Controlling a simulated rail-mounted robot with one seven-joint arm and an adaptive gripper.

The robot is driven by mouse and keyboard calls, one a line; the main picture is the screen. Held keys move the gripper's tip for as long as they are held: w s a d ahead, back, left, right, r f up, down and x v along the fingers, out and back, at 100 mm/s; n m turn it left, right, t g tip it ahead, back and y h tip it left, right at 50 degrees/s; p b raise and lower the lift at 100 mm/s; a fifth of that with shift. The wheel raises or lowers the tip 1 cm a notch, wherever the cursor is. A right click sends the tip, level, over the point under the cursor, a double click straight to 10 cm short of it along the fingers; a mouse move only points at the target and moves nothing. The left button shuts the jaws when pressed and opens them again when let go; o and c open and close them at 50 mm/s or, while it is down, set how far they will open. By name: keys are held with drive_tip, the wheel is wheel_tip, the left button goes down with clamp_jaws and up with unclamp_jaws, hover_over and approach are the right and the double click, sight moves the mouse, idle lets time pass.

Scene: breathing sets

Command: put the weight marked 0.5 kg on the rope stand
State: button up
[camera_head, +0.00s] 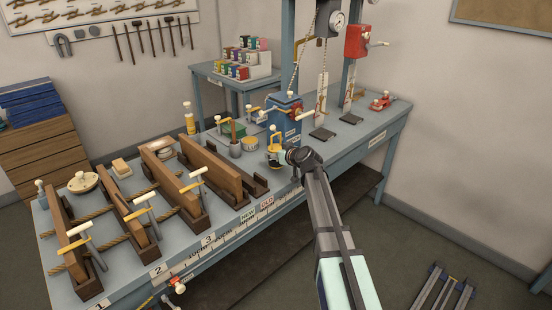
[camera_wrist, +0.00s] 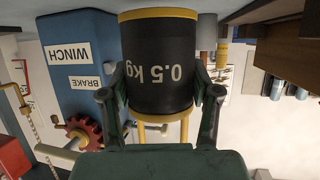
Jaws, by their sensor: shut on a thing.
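My gripper (camera_wrist: 160,105) is shut on the dark 0.5 kg weight (camera_wrist: 157,62), a cylinder with yellow bands and a yellow handle. Its marking reads upside down in the wrist view, with one finger on each side. In the head view the weight (camera_head: 273,146) is at the end of my arm, by the front edge of the bench; I cannot tell whether it touches the bench. Tan rope (camera_head: 97,212) runs through the wooden boards at left. I cannot tell for certain which thing is the rope stand.
The blue winch box (camera_head: 284,114) stands just behind the weight; it also shows in the wrist view (camera_wrist: 82,65). Wooden boards (camera_head: 213,170) fill the bench's left half. Two dark plates (camera_head: 322,134) lie at right.

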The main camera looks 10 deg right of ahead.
drive_tip(key=shift+f, duration=1.2)
drive_tip(key=shift+f, duration=0.2)
drive_tip(key=o, duration=1.6)
drive_tip(key=shift+o, duration=0.2)
drive_tip(key=shift+r, duration=0.15)
drive_tip(key=shift+s+r, duration=0.1)
drive_tip(key=shift+s, duration=0.05)
drive_tip(key=b+v, duration=0.2)
drive_tip(key=v, duration=0.9)
drive_tip(key=shift+s+r+b, duration=0.2)
drive_tip(key=shift+s+b, duration=0.1)
drive_tip(key=shift+d, duration=0.15)
